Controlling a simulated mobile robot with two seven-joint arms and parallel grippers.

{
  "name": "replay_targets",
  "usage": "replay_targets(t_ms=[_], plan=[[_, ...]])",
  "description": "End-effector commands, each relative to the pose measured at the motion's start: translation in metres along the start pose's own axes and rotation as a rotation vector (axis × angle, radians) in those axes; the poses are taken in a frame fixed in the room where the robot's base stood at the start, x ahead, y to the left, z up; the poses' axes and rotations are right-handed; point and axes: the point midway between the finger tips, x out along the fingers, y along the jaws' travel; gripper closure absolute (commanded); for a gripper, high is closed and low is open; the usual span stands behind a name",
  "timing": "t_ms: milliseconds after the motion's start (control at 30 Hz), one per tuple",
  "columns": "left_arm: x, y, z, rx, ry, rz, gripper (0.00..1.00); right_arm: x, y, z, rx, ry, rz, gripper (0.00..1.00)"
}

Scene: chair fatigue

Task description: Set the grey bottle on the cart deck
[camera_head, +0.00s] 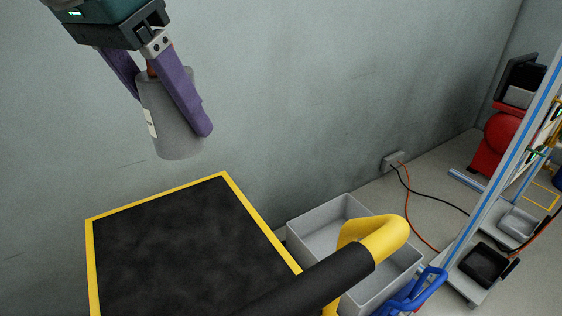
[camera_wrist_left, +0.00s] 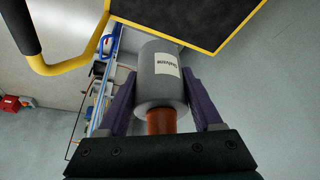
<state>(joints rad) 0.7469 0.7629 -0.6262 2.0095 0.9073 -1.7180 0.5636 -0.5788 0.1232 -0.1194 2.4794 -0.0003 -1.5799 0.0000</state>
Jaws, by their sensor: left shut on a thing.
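The grey bottle (camera_head: 172,118) hangs above and behind the far edge of the cart deck in the head view, with a white label on its side. My left gripper (camera_head: 182,112) has its purple fingers shut on the bottle, which is held clear of the deck. In the left wrist view the grey bottle (camera_wrist_left: 160,75) sits between the fingers of my left gripper (camera_wrist_left: 163,100), with its orange-brown neck towards the palm. The cart deck (camera_head: 165,250) is black with a yellow rim and looks bare; it also shows in the left wrist view (camera_wrist_left: 195,15). My right gripper is not in view.
The cart's yellow handle with a black grip (camera_head: 310,282) rises at the deck's near right. A grey bin (camera_head: 325,225) stands right of the deck. A wall (camera_head: 300,90) runs behind. Cables (camera_head: 425,200) and a shelf frame (camera_head: 515,180) are farther right.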

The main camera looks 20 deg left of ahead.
Motion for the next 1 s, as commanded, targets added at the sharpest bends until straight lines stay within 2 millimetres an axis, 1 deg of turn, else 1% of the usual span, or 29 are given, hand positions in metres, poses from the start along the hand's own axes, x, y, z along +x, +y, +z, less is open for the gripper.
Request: replay_targets(t_ms=[33, 100, 200, 300, 467, 567, 667, 700, 900, 1000], plan=[[0.041, -0.008, 0.016, 0.007, -0.005, 0.007, 1.00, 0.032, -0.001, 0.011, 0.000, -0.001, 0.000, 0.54], [0.068, -0.018, 0.026, 0.025, -0.004, 0.013, 1.00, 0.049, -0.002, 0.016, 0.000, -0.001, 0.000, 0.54], [0.098, -0.031, 0.038, 0.048, -0.001, 0.022, 1.00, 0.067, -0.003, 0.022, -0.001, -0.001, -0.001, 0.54], [0.117, -0.041, 0.047, 0.064, 0.001, 0.027, 1.00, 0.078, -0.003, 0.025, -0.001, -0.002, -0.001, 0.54], [0.133, -0.048, 0.055, 0.078, 0.003, 0.032, 1.00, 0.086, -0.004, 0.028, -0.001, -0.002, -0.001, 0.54], [0.148, -0.049, 0.062, 0.080, 0.002, 0.034, 1.00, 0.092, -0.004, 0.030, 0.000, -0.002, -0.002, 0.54], [0.173, -0.049, 0.072, 0.079, -0.001, 0.034, 1.00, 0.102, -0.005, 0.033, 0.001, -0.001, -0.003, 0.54], [0.184, -0.049, 0.077, 0.080, -0.001, 0.035, 1.00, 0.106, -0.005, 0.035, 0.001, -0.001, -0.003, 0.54], [0.237, -0.049, 0.099, 0.080, 0.001, 0.034, 1.00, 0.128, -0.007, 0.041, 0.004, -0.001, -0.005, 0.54], [0.258, -0.049, 0.107, 0.079, 0.002, 0.033, 1.00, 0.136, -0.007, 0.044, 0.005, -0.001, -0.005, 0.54]])
